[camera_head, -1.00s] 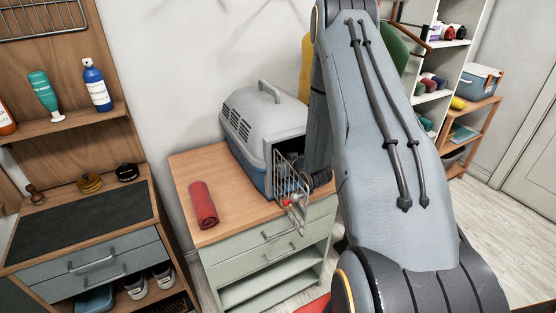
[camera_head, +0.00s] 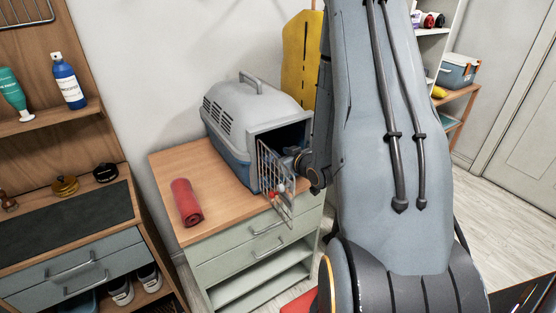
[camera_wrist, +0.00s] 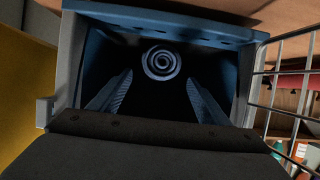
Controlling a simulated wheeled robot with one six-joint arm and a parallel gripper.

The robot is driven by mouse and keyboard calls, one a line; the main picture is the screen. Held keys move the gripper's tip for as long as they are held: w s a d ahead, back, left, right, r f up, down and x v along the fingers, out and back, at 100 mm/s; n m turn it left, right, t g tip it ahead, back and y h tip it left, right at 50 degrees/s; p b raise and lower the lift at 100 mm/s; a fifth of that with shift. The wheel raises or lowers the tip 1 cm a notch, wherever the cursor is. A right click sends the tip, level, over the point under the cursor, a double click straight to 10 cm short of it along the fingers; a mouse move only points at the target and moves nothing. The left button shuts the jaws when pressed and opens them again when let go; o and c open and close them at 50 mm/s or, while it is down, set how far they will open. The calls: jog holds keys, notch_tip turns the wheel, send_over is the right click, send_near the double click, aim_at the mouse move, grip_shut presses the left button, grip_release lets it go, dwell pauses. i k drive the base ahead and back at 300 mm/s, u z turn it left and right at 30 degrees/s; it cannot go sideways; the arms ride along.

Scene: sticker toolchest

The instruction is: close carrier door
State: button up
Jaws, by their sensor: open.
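The pet carrier (camera_head: 250,105), with a grey top and blue base, stands on the light wooden cabinet top. Its wire door (camera_head: 275,180) hangs open, swung outward at the front; small red and pale bits show at its lower part. In the wrist view the door's bars (camera_wrist: 285,85) are at the right, beside the carrier's opening with its blue rim (camera_wrist: 165,22). In the head view the fingers are hidden by the wrist and door.
A red rolled item (camera_head: 186,202) lies on the cabinet top (camera_head: 222,219), left of the carrier. A tall yellow panel (camera_head: 301,60) stands behind the carrier and shows at left in the wrist view. A workbench with drawers (camera_head: 75,272) stands at left.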

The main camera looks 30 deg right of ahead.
aim_at(280, 186)
jog(key=u, duration=0.05)
jog(key=k, duration=1)
jog(key=z, duration=0.05)
